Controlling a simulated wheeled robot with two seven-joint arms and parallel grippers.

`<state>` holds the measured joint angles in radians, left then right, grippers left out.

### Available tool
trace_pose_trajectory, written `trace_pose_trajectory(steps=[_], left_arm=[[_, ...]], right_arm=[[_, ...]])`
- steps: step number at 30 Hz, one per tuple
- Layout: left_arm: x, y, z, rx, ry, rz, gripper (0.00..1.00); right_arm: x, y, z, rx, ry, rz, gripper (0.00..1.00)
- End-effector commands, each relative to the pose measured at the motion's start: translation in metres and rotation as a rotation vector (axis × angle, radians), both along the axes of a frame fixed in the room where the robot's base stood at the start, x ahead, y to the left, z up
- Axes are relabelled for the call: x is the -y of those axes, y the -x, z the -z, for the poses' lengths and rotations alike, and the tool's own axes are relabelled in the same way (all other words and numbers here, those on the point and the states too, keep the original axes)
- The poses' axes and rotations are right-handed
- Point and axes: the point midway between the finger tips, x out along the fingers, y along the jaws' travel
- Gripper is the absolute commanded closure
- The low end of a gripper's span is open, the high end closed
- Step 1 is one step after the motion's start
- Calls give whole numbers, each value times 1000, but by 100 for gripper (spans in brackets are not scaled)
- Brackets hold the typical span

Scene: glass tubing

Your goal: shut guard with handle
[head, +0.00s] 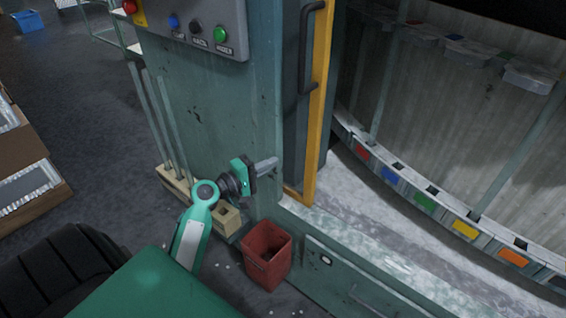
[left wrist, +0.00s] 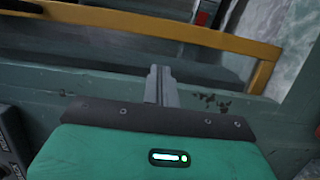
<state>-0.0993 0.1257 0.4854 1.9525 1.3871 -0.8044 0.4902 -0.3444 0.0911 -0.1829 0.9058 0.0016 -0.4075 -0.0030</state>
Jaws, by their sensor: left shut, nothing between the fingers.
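The guard (head: 318,100) is a yellow-framed panel at the right edge of the green machine column, and the machine's interior lies open to its right. Its dark handle (head: 304,50) is a vertical bar near the top of the frame. In the left wrist view the yellow frame (left wrist: 150,30) crosses the upper part. My left gripper (head: 268,165) is shut and empty. It is in front of the column, left of the frame's lower end and well below the handle. In the left wrist view its fingers (left wrist: 161,88) point toward the yellow frame. My right gripper is not in view.
A control box (head: 195,25) with buttons is on the column's upper left. A red bin (head: 265,255) stands on the floor below my gripper. Glass tubes stand in a wooden rack (head: 178,185) at left. Coloured blocks (head: 425,200) line the machine's curved rim.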

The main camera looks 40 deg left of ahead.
Motion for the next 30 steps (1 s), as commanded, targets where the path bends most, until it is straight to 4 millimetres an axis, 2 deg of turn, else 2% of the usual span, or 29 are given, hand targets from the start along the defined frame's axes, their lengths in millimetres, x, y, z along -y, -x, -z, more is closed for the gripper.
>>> trace_pose_trajectory(steps=[9, 15, 21, 30], left_arm=[[17, -52, -3, -1, 2, 0, 100], [26, -78, -1, -2, -1, 0, 100], [30, -88, 1, -3, -1, 0, 100], [30, -88, 1, -3, -2, 0, 100]], right_arm=[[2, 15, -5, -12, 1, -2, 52], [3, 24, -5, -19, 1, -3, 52], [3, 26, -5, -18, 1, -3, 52], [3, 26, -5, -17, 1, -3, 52]])
